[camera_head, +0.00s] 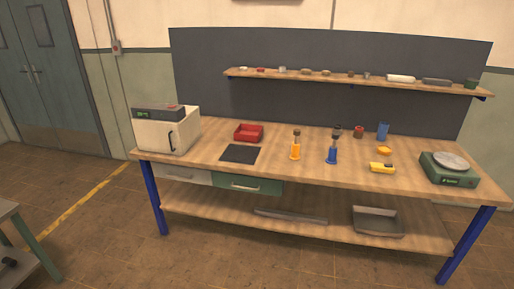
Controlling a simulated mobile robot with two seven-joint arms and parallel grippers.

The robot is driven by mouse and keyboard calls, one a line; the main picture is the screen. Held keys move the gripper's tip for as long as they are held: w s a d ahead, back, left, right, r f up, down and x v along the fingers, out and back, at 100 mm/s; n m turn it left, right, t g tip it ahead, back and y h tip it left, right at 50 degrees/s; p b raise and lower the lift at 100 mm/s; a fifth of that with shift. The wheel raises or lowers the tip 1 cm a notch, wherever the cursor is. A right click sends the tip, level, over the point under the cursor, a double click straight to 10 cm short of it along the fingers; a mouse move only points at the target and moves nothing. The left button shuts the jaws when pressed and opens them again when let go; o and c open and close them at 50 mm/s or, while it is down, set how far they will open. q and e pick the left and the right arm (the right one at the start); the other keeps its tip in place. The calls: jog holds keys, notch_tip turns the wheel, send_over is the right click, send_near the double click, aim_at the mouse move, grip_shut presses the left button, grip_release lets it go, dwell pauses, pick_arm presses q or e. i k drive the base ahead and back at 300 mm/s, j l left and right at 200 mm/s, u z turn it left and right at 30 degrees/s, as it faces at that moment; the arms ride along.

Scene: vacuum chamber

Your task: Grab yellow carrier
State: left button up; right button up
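Several yellow things are on the workbench, and I cannot tell for sure which is the carrier. An upright yellow-orange piece (295,152) with a wide foot and a dark top stands near the middle of the bench. A similar blue piece (332,154) stands to its right. A yellow block-like thing (380,168) with a pale patch lies farther right, near the front edge. A small yellow-orange thing (384,150) lies behind it. Nothing touches the upright yellow piece. Neither of my grippers shows in the head view.
The wooden bench (220,165) carries a white box-shaped device (150,135), a red tray (248,133), a dark mat (239,154) and a green scale (448,176). A wall shelf (300,77) holds small items. A grey tray (377,222) sits on the lower shelf. Floor in front is open.

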aim_at(294, 156)
jog(key=i+l+u, duration=0.25)
jog(key=l+u, duration=0.25)
jog(key=i+l+u, duration=0.15)
jog(key=l+u, duration=0.15)
jog(key=i+l, duration=0.1)
jog(key=l, duration=0.25)
jog(key=i+l+u, duration=0.15)
jog(key=l, duration=0.6)
jog(key=u, duration=0.05)
